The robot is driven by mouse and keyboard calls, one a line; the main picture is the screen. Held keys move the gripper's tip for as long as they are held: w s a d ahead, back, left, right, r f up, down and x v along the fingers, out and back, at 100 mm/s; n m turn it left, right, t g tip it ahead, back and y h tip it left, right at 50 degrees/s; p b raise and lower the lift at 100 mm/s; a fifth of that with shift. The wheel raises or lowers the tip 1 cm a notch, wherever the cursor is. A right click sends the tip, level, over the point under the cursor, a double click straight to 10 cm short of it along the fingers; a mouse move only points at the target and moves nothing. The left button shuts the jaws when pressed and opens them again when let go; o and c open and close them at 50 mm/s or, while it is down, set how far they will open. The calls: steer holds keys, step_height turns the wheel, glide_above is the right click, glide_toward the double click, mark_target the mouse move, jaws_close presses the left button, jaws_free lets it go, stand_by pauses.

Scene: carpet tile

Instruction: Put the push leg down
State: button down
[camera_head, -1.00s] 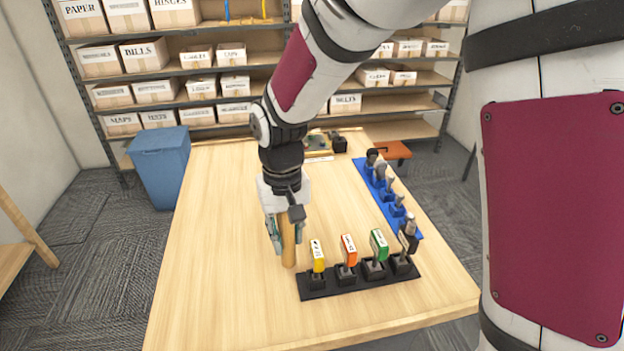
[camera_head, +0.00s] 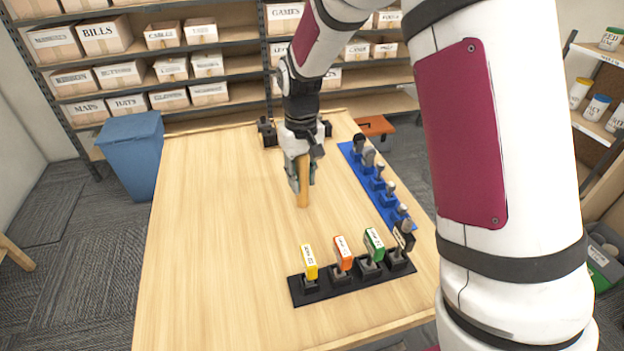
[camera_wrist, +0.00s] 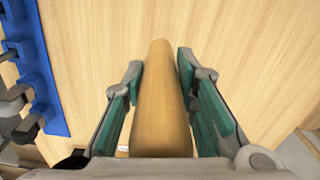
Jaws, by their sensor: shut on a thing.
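My gripper (camera_head: 301,181) is shut on a tan wooden push leg (camera_head: 303,190), a plain rounded bar. The leg hangs nearly upright below the gripper, over the middle of the wooden table (camera_head: 210,230). In the wrist view the push leg (camera_wrist: 162,95) lies between the two teal finger pads, and its far end points away from the gripper. I cannot tell whether its lower end touches the table.
A black rack (camera_head: 352,284) with yellow, orange, green and dark tagged items stands nearer. A blue rack (camera_head: 405,222) of grey-headed items runs along the right. A blue bin (camera_head: 131,158) stands left of the table. The left half of the tabletop is clear.

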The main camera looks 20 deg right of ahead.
steer(key=shift+w+d+f+p, duration=0.2)
steer(key=shift+w+d+f, duration=0.25)
steer(key=shift+f, duration=0.2)
steer(key=shift+w+d+f+p, duration=0.2)
steer(key=shift+w+d+f, duration=0.2)
steer(key=shift+d+f, duration=0.2)
steer(key=shift+w+d+f+p, duration=0.2)
steer(key=shift+w+d+f, duration=0.25)
steer(key=shift+f, duration=0.2)
steer(key=shift+s+f, duration=0.1)
steer(key=shift+f, duration=0.05)
steer(key=c, duration=1.3)
jaws_free()
